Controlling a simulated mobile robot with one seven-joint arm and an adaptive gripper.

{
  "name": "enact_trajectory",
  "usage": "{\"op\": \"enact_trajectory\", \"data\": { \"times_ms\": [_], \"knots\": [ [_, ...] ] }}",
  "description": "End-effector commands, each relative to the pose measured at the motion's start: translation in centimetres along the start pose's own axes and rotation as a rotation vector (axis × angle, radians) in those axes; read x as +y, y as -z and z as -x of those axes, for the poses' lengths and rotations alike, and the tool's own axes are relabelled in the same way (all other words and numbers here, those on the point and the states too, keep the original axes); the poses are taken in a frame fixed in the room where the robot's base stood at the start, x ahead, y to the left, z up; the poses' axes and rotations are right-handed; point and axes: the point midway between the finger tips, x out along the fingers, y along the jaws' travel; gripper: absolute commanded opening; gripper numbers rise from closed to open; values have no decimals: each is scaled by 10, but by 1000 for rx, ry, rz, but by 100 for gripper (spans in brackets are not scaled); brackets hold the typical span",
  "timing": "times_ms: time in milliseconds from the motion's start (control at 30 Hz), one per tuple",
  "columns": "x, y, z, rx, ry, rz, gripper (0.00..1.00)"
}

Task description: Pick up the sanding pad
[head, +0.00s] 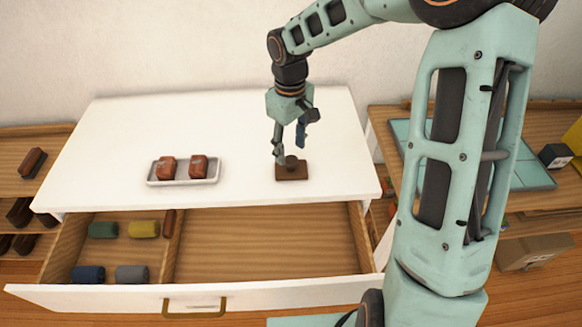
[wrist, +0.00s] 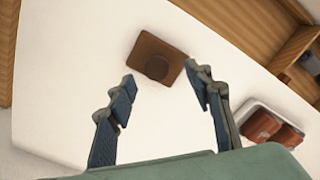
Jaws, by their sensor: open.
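The sanding pad looks like a flat brown rectangular block (head: 292,173) with a round knob on top. It lies on the white tabletop, right of the middle. It also shows in the wrist view (wrist: 150,57), just past the fingertips and centred between them. My gripper (head: 290,155) points down over the pad in the head view. In the wrist view my gripper (wrist: 163,88) has its two blue-padded fingers spread wide, with nothing between them. The fingers overlap the pad in the head view, so I cannot tell whether they touch it.
A white tray (head: 183,183) with two reddish-brown blocks stands left of the pad. The drawer (head: 270,248) below the tabletop is open, with green, yellow, blue and grey rolled items in its left compartments. A side table (head: 530,180) stands at the right. Tabletop around the pad is clear.

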Motion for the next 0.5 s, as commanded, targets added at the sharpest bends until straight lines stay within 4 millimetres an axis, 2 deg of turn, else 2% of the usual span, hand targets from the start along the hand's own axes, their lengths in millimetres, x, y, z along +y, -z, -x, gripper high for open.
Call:
{"op": "enact_trajectory", "data": {
  "times_ms": [133, 400, 500],
  "knots": [
    [1, 0, -11, -1, 1, 1, 47],
    [4, 1, -47, -1, 0, 1, 47],
    [5, 1, -53, 1, 0, 0, 47]
  ]
}}
